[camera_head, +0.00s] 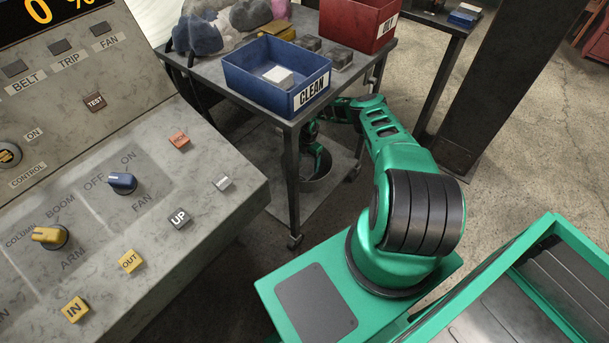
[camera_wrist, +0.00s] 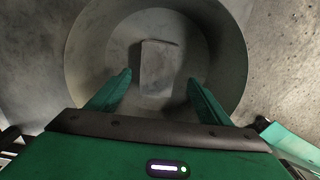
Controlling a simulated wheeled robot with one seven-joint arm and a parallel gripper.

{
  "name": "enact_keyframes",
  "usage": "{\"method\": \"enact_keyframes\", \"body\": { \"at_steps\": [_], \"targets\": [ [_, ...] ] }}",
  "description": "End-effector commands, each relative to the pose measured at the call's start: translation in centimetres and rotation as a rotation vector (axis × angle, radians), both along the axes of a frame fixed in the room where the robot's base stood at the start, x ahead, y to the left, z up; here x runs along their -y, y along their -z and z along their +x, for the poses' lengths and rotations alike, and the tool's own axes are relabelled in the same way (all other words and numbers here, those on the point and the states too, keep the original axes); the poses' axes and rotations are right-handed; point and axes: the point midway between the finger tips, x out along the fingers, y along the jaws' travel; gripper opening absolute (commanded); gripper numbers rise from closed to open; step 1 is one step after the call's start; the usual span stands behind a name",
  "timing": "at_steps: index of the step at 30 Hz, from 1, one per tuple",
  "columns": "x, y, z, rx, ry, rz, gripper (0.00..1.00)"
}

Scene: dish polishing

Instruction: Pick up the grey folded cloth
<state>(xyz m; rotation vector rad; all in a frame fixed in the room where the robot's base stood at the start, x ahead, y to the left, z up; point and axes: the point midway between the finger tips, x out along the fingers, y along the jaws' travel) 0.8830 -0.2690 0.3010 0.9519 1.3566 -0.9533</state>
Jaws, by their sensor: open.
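In the wrist view the grey folded cloth (camera_wrist: 160,66) appears as a flat, pale grey rectangle on the floor of a round grey pan (camera_wrist: 88,55). My gripper (camera_wrist: 159,80) is open above the pan, with one green finger on each side of the cloth's near end. Nothing is held, and I cannot tell how far above the cloth the fingertips are. In the head view the pan (camera_head: 317,184) stands on the cart's lower shelf. My arm reaches under the tabletop there, and the cloth itself cannot be made out.
The cart's tabletop (camera_head: 258,93) overhangs the pan, with a leg (camera_head: 293,190) close by. On top stand a blue CLEAN bin (camera_head: 262,90) holding a pale block, a red bin (camera_head: 350,25), dark blocks and crumpled rags (camera_head: 198,36). A control panel (camera_head: 150,235) fills the left.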

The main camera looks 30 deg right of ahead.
Motion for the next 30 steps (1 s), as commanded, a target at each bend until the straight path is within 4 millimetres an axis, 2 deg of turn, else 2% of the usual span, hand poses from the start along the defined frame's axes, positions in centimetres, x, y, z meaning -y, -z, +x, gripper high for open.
{"method": "enact_keyframes", "body": {
  "at_steps": [8, 18, 29, 30],
  "targets": [
    [0.0, 1.8, 0.1, 0.001, -0.002, -0.004, 0.73],
    [-0.3, 5.7, 0.4, 0.001, -0.003, -0.003, 0.73],
    [-0.3, 6.3, 0.5, 0.004, -0.004, -0.002, 0.73],
    [-0.3, 6.3, 0.5, 0.003, -0.004, -0.002, 0.70]
  ]
}}
